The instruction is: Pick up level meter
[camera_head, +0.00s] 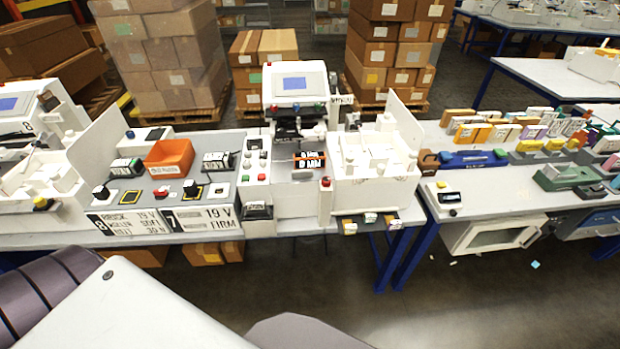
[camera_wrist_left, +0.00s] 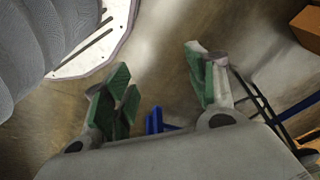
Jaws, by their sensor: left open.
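A long blue bar with green ends (camera_head: 475,158), which looks like the level meter, lies on the right grey table (camera_head: 515,205), close to its left end. It does not show in the left wrist view. My left gripper (camera_wrist_left: 162,88) is open and empty in the left wrist view, with its green-padded fingers spread wide above the floor. In the head view the gripper itself is not visible; only arm parts of mine show at the lower left. My right gripper is in neither view.
A brown block (camera_head: 428,161) sits just left of the blue bar, and rows of coloured boxes (camera_head: 500,133) stand behind it. A small black device (camera_head: 449,198) lies in front. The white plotter machine (camera_head: 298,92) and an orange bin (camera_head: 169,157) are on the left table.

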